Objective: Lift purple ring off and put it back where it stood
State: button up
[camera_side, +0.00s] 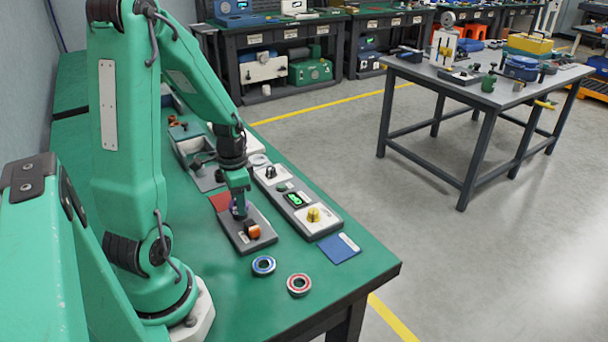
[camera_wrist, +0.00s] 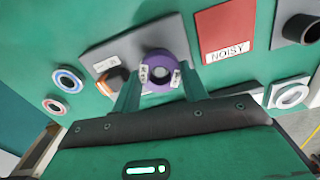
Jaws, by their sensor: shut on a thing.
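The purple ring (camera_wrist: 161,57) is between the two fingers of my gripper (camera_wrist: 161,75) in the wrist view. My gripper is shut on it, one finger at each side, and its centre hole shows dark. In the side view my gripper (camera_side: 238,211) points down, and only a little purple shows at its fingertips. The ring is over the far part of a grey plate (camera_side: 238,239), which carries an orange and black part (camera_side: 252,230) near its front end. I cannot tell whether the ring touches the plate or is just above it.
A blue ring (camera_side: 263,265) and a red ring (camera_side: 299,284) lie on the green bench in front of the plate. A grey box with a yellow knob (camera_side: 314,214) stands to the right. A red mat marked NOISY (camera_wrist: 227,30) lies beside the plate. The bench's front corner is clear.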

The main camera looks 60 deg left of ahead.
jog(key=shift+r, duration=0.85)
jog(key=shift+w+d+r, duration=0.1)
jog(key=shift+d+r, duration=0.1)
jog(key=shift+r, duration=0.7)
jog(key=w+d+r, duration=0.1)
jog(key=d+r, duration=0.5)
jog(key=d, duration=0.5)
jog(key=shift+w+r, duration=0.15)
jog(key=shift+r, duration=0.15)
jog(key=shift+d, duration=0.1)
jog(key=shift+w, duration=0.1)
jog(key=w+d+f+m, duration=0.25)
jog(key=d+m, duration=0.35)
jog(key=d, duration=0.7)
jog(key=w+d+f+m, duration=0.1)
jog(key=w+d+m, duration=0.4)
jog(key=d, duration=0.8)
jog(key=shift+m, duration=0.6)
jog(key=w+a+f, duration=0.4)
jog(key=a, duration=0.1)
jog(key=w+a+f, duration=0.2)
jog(key=w+a, duration=0.1)
jog(key=shift+f, duration=0.4)
